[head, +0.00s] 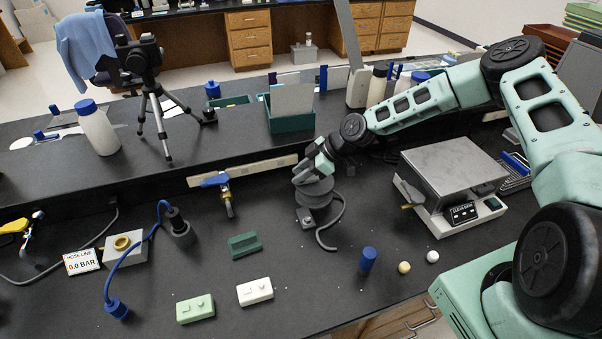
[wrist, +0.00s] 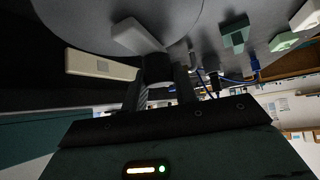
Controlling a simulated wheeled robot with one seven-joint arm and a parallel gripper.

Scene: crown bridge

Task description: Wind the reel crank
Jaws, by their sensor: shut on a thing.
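The reel (head: 316,203), a dark grey spool, stands on the black bench in the middle of the head view, with a grey hose curling from it onto the bench. My gripper (head: 312,172) is at the top of the reel and covers the crank there. In the wrist view the reel's broad grey disc (wrist: 95,18) fills the top. The light grey crank arm (wrist: 135,36) runs across it to a dark crank handle (wrist: 158,68). My gripper's fingers (wrist: 160,90) are shut around this handle.
A clean-data machine with a metal top (head: 450,170) stands right of the reel. A blue-handled valve (head: 216,181) is to the left. Green (head: 244,245) and white blocks (head: 255,291), a blue cylinder (head: 368,259) and two small balls lie in front. A raised shelf runs behind.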

